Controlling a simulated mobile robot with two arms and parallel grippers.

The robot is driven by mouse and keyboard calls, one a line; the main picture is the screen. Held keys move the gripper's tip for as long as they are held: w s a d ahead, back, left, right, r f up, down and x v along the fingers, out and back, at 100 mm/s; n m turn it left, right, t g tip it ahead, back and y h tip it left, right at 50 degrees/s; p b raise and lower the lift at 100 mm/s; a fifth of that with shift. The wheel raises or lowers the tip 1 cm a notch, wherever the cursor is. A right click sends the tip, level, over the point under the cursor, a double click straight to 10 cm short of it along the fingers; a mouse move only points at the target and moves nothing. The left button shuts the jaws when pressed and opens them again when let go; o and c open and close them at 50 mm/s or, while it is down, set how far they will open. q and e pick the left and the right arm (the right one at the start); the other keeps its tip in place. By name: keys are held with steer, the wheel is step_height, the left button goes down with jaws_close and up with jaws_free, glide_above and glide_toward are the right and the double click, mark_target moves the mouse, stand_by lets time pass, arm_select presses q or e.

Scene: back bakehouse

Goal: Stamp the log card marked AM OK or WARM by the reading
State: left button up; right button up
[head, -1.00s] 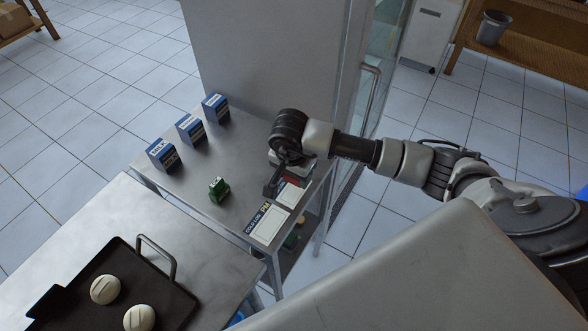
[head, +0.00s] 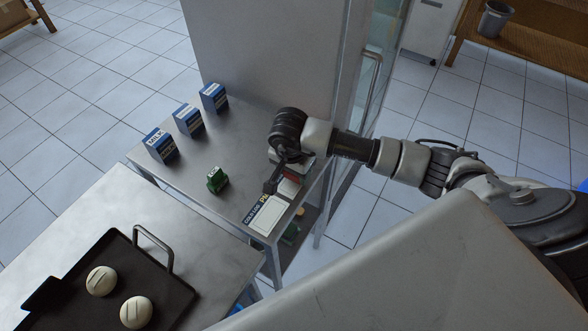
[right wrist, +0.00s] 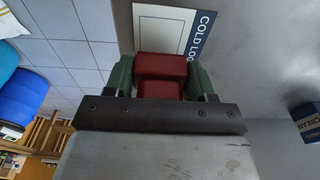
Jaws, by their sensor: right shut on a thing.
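My right gripper (head: 279,183) is shut on a red stamp (right wrist: 162,66), held between its green-sided fingers over the right part of the steel table. In the head view a little of the red also shows (head: 291,176). A white card (head: 269,215) with a dark "COLD LOG" strip and a yellow PM mark lies at the table's near right. A second white card (head: 289,188) lies behind it, partly hidden by the gripper; its mark is not readable. A green stamp (head: 217,180) stands left of the cards. No temperature reading is visible. My left gripper is out of view.
Several blue-and-white cartons (head: 188,121) stand in a row along the steel table's left side (head: 235,140). A tall grey cabinet (head: 270,55) rises behind. A nearer table holds a black tray (head: 160,285) with two buns. Small items sit on a shelf below the cards.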

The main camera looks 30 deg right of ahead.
steer(key=shift+f+b, duration=0.5)
stand_by(0.4)
steer(key=shift+s+f, duration=0.1)
stand_by(1.5)
steer(key=shift+r+p, duration=0.35)
steer(key=shift+r, duration=0.5)
steer(key=shift+r+p, duration=1.5)
steer(key=shift+r, duration=1.25)
